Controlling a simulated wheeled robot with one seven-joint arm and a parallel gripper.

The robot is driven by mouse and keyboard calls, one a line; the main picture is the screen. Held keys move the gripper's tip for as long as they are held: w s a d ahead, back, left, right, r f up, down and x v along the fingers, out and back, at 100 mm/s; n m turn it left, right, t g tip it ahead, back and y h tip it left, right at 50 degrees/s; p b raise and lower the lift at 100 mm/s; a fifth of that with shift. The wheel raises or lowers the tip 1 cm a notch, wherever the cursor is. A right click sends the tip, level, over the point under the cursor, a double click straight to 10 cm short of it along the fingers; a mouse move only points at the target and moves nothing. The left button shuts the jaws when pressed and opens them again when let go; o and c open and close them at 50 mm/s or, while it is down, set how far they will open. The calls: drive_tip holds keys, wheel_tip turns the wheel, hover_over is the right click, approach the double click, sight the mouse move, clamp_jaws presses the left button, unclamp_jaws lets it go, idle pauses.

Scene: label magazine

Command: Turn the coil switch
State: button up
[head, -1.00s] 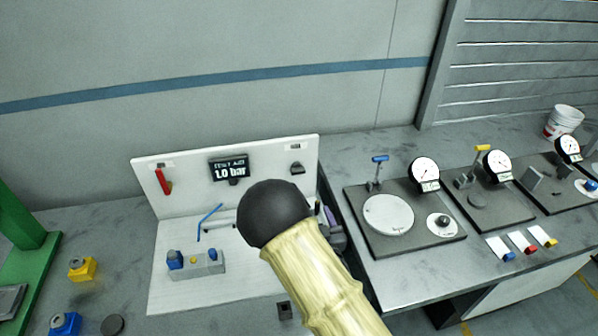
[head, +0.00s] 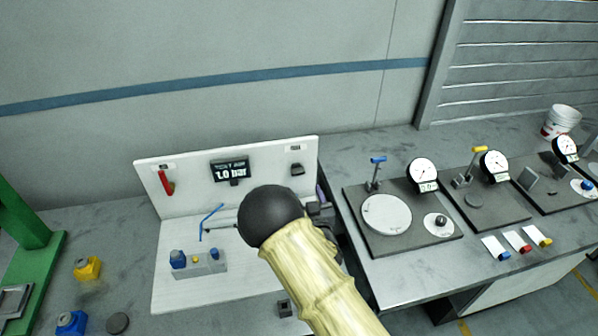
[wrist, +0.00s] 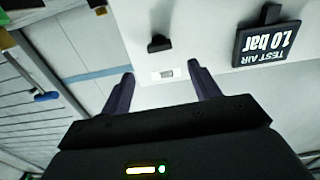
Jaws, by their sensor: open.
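A small black switch knob (head: 297,169) sticks out at the upper right of a white upright panel (head: 265,165). I take it to be the coil switch, but its label is too small to read. My gripper (wrist: 160,76) is open and empty. In the head view my arm hides most of the gripper.
A "TEST AIR 1.0 bar" display (head: 230,170) and a red lever (head: 166,182) are on the same panel. A grey block with blue knobs (head: 198,263) and a blue bent handle (head: 211,217) are below. Dial gauges (head: 423,173) stand right.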

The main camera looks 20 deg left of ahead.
sight(298, 174)
drive_tip(key=p+x, duration=0.2)
drive_tip(key=x, duration=0.7)
drive_tip(key=shift+w, duration=0.15)
drive_tip(key=c, duration=1)
drive_tip(key=n+b, duration=0.3)
drive_tip(key=b, duration=0.1)
drive_tip(key=shift+a+f, duration=0.1)
drive_tip(key=shift+f, duration=0.1)
drive_tip(key=n+b, duration=0.5)
drive_tip(key=shift+r, duration=0.1)
drive_tip(key=shift+n, duration=0.3)
